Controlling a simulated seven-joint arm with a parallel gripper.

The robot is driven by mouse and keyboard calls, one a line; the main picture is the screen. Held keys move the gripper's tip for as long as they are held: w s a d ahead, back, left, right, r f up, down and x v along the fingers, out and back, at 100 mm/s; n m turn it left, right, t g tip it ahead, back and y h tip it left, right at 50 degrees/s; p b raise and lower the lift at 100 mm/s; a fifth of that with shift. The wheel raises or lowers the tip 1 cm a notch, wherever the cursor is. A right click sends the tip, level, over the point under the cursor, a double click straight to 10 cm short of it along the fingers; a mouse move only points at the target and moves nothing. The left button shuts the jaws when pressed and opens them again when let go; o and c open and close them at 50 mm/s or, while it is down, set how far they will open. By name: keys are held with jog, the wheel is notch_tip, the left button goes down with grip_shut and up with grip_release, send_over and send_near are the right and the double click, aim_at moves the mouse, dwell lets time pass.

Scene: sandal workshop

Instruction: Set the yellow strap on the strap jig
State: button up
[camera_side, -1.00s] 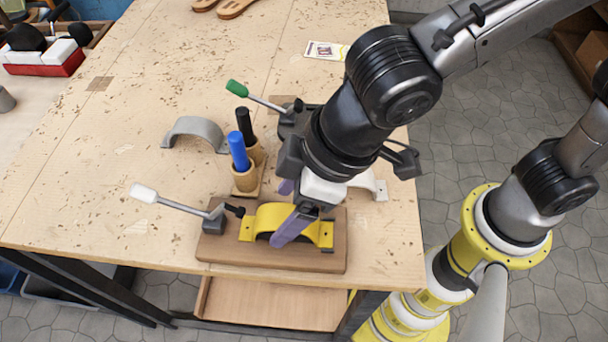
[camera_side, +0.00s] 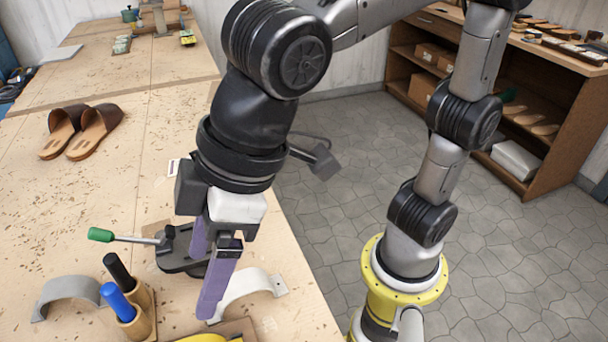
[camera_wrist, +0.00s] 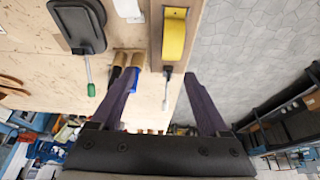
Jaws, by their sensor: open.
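The yellow strap (camera_wrist: 174,38) lies arched on the brown wooden board of the strap jig (camera_wrist: 157,62) in the wrist view. In the side view only the strap's top (camera_side: 204,338) and a corner of the board (camera_side: 243,328) show at the bottom edge. A lever clamp (camera_wrist: 166,98) with a pale handle stands at the board's end. My gripper (camera_side: 203,284), with purple fingers, is open and empty. It also shows in the wrist view (camera_wrist: 161,73), with its fingers apart and clear of the strap.
A pale strap form (camera_side: 250,289) and a grey one (camera_side: 68,293) stand on the table. A holder with black and blue handles (camera_side: 130,312) is left of my gripper. A black clamp with a green handle (camera_side: 172,250) is close behind. Brown sandals (camera_side: 82,130) lie farther back.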

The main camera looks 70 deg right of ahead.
jog(key=w+d+f+m+t+h, duration=0.1)
jog(key=d+m, duration=0.1)
jog(key=d, duration=0.7)
jog(key=w+d+m, duration=0.2)
jog(key=d, duration=0.7)
jog(key=s+d+f+m+h, duration=0.1)
jog(key=s+d+f+m, duration=0.1)
jog(key=d, duration=0.3)
jog(key=s+d+f+m+t+h, duration=0.1)
jog(key=s+d+f+m, duration=0.1)
jog(key=s+d, duration=0.2)
jog(key=shift+s+d+f+m, duration=0.2)
jog(key=shift+d+f+m, duration=0.1)
jog(key=shift+d, duration=0.9)
